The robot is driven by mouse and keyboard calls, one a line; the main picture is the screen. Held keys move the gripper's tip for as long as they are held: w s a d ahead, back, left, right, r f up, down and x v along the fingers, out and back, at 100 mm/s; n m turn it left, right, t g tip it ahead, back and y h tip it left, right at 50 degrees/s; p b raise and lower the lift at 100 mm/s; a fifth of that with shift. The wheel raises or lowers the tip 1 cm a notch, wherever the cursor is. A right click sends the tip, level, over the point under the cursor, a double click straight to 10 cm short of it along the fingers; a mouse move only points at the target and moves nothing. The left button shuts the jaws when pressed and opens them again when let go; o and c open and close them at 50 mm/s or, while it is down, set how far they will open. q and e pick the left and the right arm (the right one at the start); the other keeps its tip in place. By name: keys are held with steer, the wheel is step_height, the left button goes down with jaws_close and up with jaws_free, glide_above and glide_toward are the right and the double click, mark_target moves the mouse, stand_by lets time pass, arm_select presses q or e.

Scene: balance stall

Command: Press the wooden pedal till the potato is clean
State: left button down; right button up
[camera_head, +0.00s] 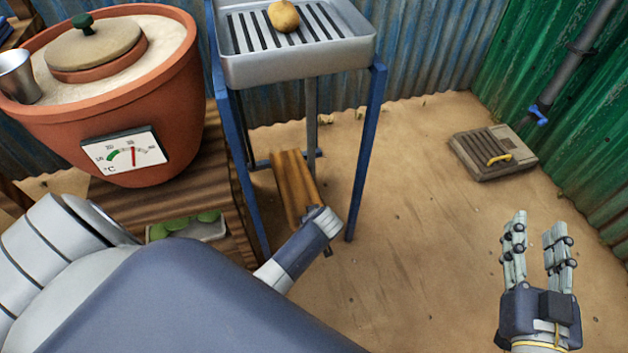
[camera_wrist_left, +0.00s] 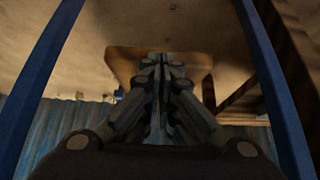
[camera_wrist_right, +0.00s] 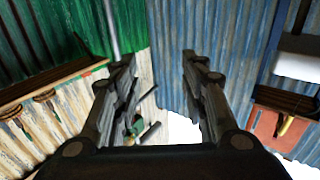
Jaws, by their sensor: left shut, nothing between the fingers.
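The potato (camera_head: 284,16) lies on the slatted grey sink tray (camera_head: 300,62) at the top of the blue stand. It looks plain yellow-brown. The wooden pedal (camera_head: 291,180) is a brown board low between the stand's legs. My left arm reaches down to the pedal's near end, and its gripper (camera_head: 322,222) is at that end. In the left wrist view the shut, empty left fingers (camera_wrist_left: 160,75) overlap the pedal (camera_wrist_left: 195,62); I cannot tell whether they touch it. My right gripper (camera_head: 540,235) is open and empty at the right, away from the stand; its spread fingers also show in the right wrist view (camera_wrist_right: 160,75).
A clay pot (camera_head: 165,75) with a lid and a temperature dial (camera_head: 124,152) stands on the wooden bench at left. A tray of green things (camera_head: 190,228) sits lower. A drain grate (camera_head: 492,152) lies on the sandy floor at right. Blue stand legs (camera_head: 366,155) flank the pedal.

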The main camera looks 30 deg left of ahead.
arm_select(q)
steer(key=shift+s+d+f+p+v, duration=0.1)
steer(key=shift+p+v, duration=0.2)
steer(key=shift+v, duration=0.45)
steer(key=shift+s+d+f+p+v, duration=0.1)
steer(key=shift+p+v, duration=0.2)
steer(key=shift+v, duration=0.5)
steer(key=shift+s+d+f+p+v, duration=0.15)
steer(key=shift+p+v, duration=0.15)
steer(key=shift+v, duration=0.45)
arm_select(e)
steer(key=s+d+f+g+h, duration=0.1)
steer(key=s+d+f+g, duration=0.1)
steer(key=f+g, duration=0.3)
steer(key=shift+s+f+g+h, duration=0.3)
steer(key=shift+s+f, duration=0.35)
steer(key=shift+f, duration=1.65)
arm_select(q)
steer(key=shift+w+r, duration=0.1)
arm_select(e)
steer(key=shift+d, duration=0.1)
